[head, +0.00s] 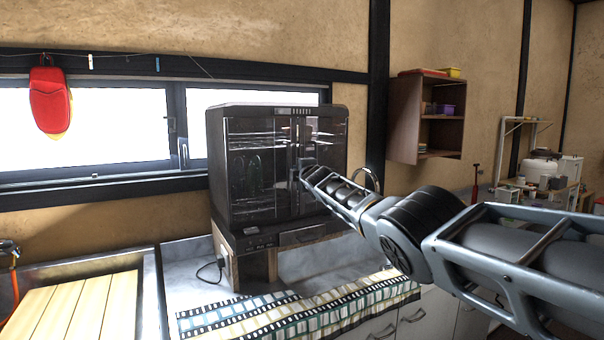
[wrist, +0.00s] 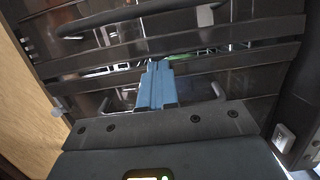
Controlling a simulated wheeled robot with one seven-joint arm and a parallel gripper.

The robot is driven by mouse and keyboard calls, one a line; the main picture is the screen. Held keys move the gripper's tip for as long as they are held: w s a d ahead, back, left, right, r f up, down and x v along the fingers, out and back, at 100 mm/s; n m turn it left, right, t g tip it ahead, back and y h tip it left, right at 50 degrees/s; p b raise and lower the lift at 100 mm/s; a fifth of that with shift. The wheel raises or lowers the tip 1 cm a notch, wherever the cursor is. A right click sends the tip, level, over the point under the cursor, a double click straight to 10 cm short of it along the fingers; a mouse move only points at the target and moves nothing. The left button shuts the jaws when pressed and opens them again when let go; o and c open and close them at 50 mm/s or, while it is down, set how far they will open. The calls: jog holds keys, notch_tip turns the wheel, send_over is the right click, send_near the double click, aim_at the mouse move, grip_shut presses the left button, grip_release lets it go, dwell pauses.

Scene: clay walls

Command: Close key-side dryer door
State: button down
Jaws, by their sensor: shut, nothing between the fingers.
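The dryer (head: 262,212) is a dark cabinet with clear, see-through doors, standing on a raised base on the counter. Racks show inside it. Its left door (head: 250,180) and right door (head: 325,140) meet near the middle of the front. I see no key, and I cannot tell how far either door stands open. My gripper (head: 304,166) is in front of the dryer near the middle. In the wrist view my blue fingers (wrist: 157,82) are together and empty, pointing at the dark front with its bars. I cannot tell whether they touch it.
A patterned cloth (head: 300,318) lies along the counter's front edge below the dryer. A wooden slatted board (head: 75,308) is at the left. A red mitt (head: 49,95) hangs by the window. A wall shelf (head: 405,120) is to the right. Bare counter (head: 185,275) shows left of the dryer.

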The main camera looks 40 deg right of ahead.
jog(key=p+v, duration=0.2)
jog(key=v, duration=0.5)
jog(key=shift+s+a, duration=0.2)
jog(key=shift+s, duration=0.15)
